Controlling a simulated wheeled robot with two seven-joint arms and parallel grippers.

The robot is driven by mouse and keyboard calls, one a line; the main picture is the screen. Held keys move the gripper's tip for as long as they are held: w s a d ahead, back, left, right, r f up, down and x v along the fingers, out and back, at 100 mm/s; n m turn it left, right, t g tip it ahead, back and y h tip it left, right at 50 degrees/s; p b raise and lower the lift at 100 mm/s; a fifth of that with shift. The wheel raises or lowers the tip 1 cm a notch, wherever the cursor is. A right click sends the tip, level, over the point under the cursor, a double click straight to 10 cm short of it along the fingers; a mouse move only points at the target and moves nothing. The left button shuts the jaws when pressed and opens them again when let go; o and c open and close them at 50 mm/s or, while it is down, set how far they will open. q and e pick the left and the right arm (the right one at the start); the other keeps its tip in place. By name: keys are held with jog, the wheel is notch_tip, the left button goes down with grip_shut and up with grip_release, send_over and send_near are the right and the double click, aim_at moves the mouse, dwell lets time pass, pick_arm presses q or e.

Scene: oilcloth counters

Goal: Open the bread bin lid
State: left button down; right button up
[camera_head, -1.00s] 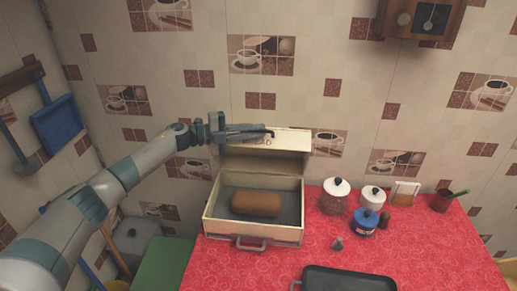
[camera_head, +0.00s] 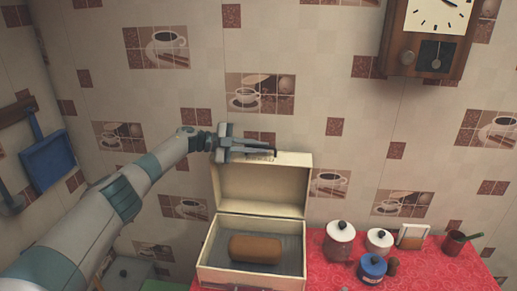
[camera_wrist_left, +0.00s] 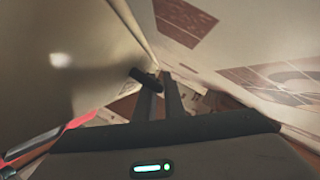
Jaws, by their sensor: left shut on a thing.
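The cream bread bin (camera_head: 250,280) stands on the counter with a brown loaf (camera_head: 255,249) lying inside. Its lid (camera_head: 262,190) is swung up, roughly upright near the tiled wall, and its hollow inner side faces me. My left gripper (camera_head: 262,150) is at the lid's top edge, shut on the lid at a dark handle. In the left wrist view the fingers (camera_wrist_left: 160,95) reach the dark handle (camera_wrist_left: 146,79), beside the pale lid surface (camera_wrist_left: 70,60). The exact grip contact is hard to make out. My right gripper is not in view.
White-lidded jars (camera_head: 340,240), a blue jar (camera_head: 372,268) and a brown pot with a green utensil (camera_head: 453,243) stand right of the bin on the red oilcloth (camera_head: 430,275). A wall clock (camera_head: 432,35) hangs at upper right. A blue dustpan (camera_head: 48,160) hangs at left.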

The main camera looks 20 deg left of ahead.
pick_arm(q)
jog(key=c, duration=2.1)
grip_release()
jog(key=shift+d, duration=0.1)
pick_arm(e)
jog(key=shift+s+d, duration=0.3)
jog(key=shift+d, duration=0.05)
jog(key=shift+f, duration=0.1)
